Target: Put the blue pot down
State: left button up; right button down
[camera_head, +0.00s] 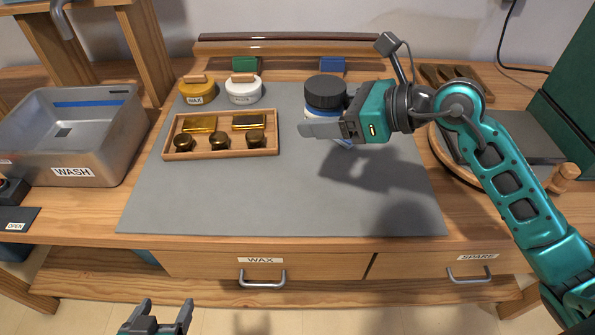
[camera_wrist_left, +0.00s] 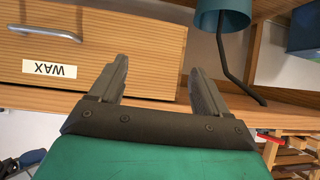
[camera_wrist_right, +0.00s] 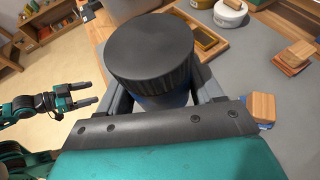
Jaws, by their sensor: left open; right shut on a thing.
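The blue pot (camera_head: 326,93) has a wide black ribbed lid over a white and blue body. It is at the back right of the grey mat (camera_head: 280,205). My right gripper (camera_head: 320,126) is shut on its body, below the lid. In the right wrist view the black lid (camera_wrist_right: 150,50) fills the upper middle, with a little blue body under it between the fingers. I cannot tell whether its base touches the mat. My left gripper (camera_head: 157,318) is open and empty, low in front of the bench; the left wrist view shows its spread fingers (camera_wrist_left: 158,80).
A wooden tray (camera_head: 221,154) with brass pieces lies left of the pot. A yellow wax pot (camera_head: 197,90) and a white pot (camera_head: 243,89) stand behind it. A round wooden board (camera_head: 440,150) is at the right. The mat's front is clear. A WASH basin (camera_head: 72,135) stands left.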

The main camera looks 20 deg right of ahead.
pick_arm(q)
jog(key=shift+o, duration=1.3)
jog(key=shift+w+a+r, duration=0.15)
jog(key=shift+a, duration=0.15)
pick_arm(e)
jog(key=shift+m+t+h, duration=0.3)
jog(key=shift+m+t, duration=0.1)
jog(key=w+a+r, duration=0.2)
jog(key=r, duration=0.1)
jog(key=shift+w+r, duration=0.2)
jog(key=shift+w, duration=0.05)
jog(key=b, duration=0.1)
send_over(304, 182)
notch_tip(304, 182, down, 10)
notch_tip(304, 182, down, 4)
jog(key=shift+f+b, duration=0.25)
jog(key=shift+b, duration=0.4)
jog(key=shift+f, duration=0.25)
notch_tip(304, 182, down, 4)
jog(key=shift+r+b, duration=0.25)
jog(key=shift+b, duration=0.35)
jog(key=shift+f, duration=0.35)
pick_arm(q)
jog(key=shift+w+d+f, duration=0.1)
jog(key=shift+d+f, duration=0.8)
jog(key=shift+f, duration=0.05)
